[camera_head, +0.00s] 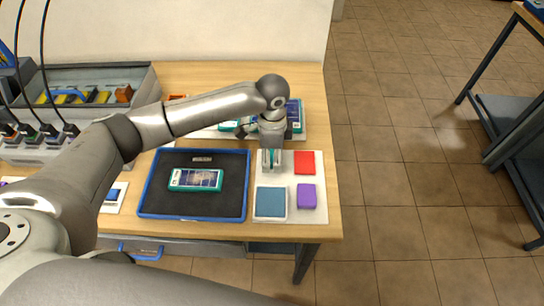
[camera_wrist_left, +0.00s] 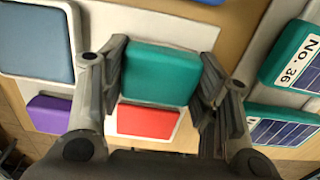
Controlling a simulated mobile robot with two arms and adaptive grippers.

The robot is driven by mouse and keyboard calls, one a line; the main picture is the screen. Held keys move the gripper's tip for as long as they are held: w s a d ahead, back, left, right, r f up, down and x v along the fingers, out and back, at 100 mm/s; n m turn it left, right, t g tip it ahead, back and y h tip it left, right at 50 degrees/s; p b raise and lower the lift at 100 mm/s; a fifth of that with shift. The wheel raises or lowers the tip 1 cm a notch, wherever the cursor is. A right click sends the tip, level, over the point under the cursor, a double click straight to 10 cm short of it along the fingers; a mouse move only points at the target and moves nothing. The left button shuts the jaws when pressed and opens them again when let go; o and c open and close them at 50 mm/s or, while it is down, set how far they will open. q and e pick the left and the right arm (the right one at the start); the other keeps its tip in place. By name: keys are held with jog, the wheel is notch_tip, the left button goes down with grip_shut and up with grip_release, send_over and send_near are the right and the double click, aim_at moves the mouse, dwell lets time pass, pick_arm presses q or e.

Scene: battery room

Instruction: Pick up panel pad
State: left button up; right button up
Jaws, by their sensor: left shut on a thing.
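My left gripper (camera_head: 270,163) is over the white board (camera_head: 320,215) on the right of the table. It is shut on a green pad, which shows between the fingers in the left wrist view (camera_wrist_left: 160,75). In the head view the gripper mostly hides this pad. On the same board are a red pad (camera_head: 305,162), a purple pad (camera_head: 306,195) and a larger blue-grey pad (camera_head: 270,202). I cannot tell whether the green pad is clear of the board. My right gripper is not in view.
A blue-rimmed black tray (camera_head: 195,207) holds a teal-cased panel (camera_head: 196,179). Other teal panels (camera_head: 294,115) lie behind the gripper; one reads "No. 36" in the left wrist view (camera_wrist_left: 293,56). A grey bin unit (camera_head: 145,88) stands at the back left. Open floor lies right of the table.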

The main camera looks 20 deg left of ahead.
pick_arm(q)
notch_tip(320, 180, up, 2)
jog(key=shift+a+r+b, duration=0.1)
jog(key=shift+r+b, duration=0.1)
jog(key=shift+b, duration=0.25)
jog(key=s+a+r+b, duration=0.2)
jog(key=s+a+r, duration=0.5)
jog(key=s+r, duration=0.2)
jog(key=s, duration=0.2)
jog(key=shift+s+a+r, duration=0.3)
jog(key=shift+a+r, duration=0.05)
jog(key=shift+a, duration=0.05)
